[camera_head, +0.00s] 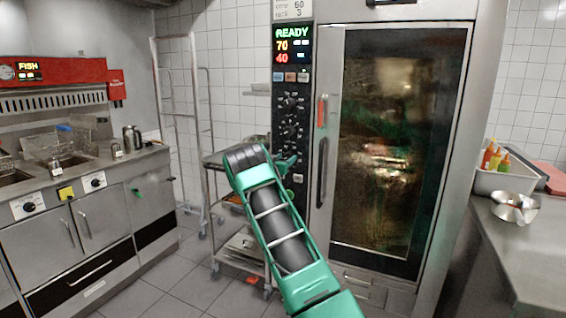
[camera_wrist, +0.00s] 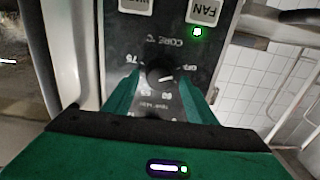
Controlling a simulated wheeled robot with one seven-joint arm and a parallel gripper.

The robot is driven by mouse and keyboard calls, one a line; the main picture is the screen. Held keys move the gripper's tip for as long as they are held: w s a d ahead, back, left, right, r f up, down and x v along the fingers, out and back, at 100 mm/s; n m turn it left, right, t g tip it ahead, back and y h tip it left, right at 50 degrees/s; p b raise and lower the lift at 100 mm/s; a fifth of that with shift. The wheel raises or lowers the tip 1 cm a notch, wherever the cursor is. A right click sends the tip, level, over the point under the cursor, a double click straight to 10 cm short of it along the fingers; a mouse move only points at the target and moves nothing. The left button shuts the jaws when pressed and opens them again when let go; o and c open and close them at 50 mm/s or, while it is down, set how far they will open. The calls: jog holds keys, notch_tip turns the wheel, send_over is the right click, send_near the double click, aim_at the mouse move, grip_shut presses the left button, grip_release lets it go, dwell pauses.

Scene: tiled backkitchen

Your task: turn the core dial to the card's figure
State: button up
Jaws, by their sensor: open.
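The core dial (camera_wrist: 158,73) is a dark round knob on the black panel, under a "CORE °C" label that appears upside down in the wrist view. Figures such as 75, 65 and 60 ring it; its pointer is too dark to read. My gripper (camera_wrist: 160,83) is open, its green fingers on either side of the dial; whether they touch it is unclear. In the head view my gripper (camera_head: 285,165) is at the oven's control panel (camera_head: 290,104), and my arm hides part of the panel.
The display (camera_head: 292,45) reads READY, 70 and 40. The tall oven door (camera_head: 385,150) and its handle (camera_head: 322,160) stand right of the panel. A rack trolley (camera_head: 245,225) stands left of it. A counter with a metal bowl (camera_head: 514,206) is at the right.

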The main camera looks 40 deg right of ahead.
jog(key=c, duration=1)
jog(key=shift+a, duration=0.1)
